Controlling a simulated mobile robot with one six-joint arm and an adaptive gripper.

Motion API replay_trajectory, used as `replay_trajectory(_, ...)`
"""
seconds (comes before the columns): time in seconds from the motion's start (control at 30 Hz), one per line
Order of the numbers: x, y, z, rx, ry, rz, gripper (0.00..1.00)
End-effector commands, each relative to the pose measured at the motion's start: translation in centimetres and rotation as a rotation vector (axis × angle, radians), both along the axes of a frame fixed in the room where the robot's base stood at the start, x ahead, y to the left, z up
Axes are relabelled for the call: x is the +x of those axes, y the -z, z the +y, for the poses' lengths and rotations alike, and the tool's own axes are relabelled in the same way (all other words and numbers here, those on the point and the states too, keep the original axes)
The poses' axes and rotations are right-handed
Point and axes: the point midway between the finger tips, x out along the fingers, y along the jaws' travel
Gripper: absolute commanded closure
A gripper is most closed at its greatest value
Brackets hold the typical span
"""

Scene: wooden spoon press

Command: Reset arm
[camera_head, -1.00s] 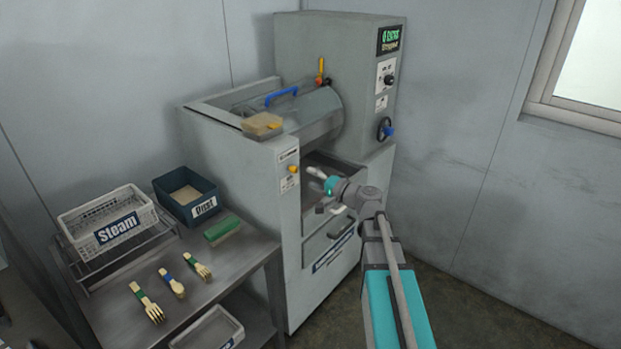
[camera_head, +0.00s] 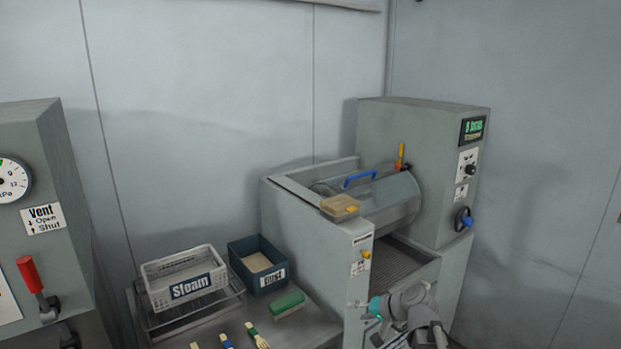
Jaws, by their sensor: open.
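My gripper (camera_head: 366,310) is at the lower right, in front of the grey drum machine (camera_head: 315,230) and below its open tray-like bay (camera_head: 402,262). It is small in view. Its jaws are open and I see nothing held between them. My teal and grey arm runs from it toward the bottom edge, where the rest is cut off.
A grey cabinet (camera_head: 45,160) with gauge and red lever (camera_head: 30,275) stands at left.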

Motion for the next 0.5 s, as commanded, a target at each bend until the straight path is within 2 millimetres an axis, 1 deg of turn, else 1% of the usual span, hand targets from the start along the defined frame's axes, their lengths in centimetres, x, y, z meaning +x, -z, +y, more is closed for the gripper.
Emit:
replay_trajectory(0.03, -1.2, 0.4, 0.5, -0.054, -0.030, 0.030, 0.32)
replay_trajectory(0.2, -4.6, 2.5, 0.7, -0.241, -0.113, 0.135, 0.32)
replay_trajectory(0.37, -7.7, 3.9, 0.1, -0.422, -0.174, 0.237, 0.32)
replay_trajectory(0.5, -10.4, 4.6, -1.0, -0.580, -0.212, 0.328, 0.32)
